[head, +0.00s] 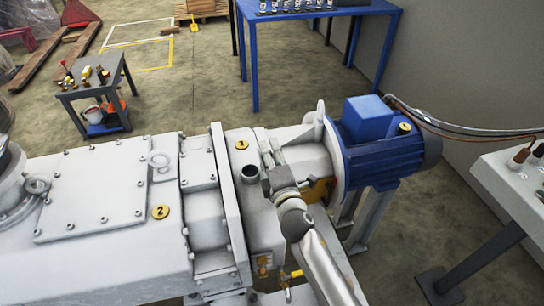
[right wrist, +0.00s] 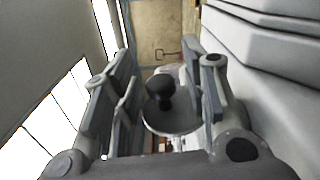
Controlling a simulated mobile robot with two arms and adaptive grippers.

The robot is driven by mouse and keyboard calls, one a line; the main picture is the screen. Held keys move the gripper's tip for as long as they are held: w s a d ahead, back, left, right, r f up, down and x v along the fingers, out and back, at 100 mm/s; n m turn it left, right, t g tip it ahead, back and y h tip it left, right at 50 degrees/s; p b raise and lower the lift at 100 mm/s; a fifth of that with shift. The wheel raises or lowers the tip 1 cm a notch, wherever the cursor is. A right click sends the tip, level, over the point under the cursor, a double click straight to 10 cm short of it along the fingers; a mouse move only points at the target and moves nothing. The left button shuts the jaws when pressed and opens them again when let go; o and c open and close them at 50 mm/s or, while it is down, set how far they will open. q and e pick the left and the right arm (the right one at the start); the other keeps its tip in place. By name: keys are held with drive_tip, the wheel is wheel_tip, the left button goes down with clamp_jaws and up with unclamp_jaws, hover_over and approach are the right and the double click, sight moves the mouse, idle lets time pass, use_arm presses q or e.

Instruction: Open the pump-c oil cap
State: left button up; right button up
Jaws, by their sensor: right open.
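The pump (head: 110,200) is a large pale grey machine in the head view. A short upright cylinder with a dark top (head: 250,173) stands on it below the yellow "3" tag (head: 242,145); I cannot tell if this is the oil cap. My right gripper (head: 271,151) is just right of this cylinder, over the pump. In the right wrist view, my right gripper (right wrist: 158,75) is open. A dark rounded knob (right wrist: 159,88) over a grey round disc (right wrist: 172,118) shows between its fingers, with no visible grip on it. My left gripper is not in view.
A blue motor (head: 385,150) joins the pump's right end. Blue table (head: 300,14) stands behind, and a small grey table (head: 95,85) with tools at back left. A pale panel (head: 510,185) is at right. The floor between the tables is mostly clear.

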drive_tip(key=s+d, duration=0.2)
drive_tip(key=s, duration=0.9)
drive_tip(key=shift+s+d, duration=0.15)
drive_tip(key=shift+s, duration=0.25)
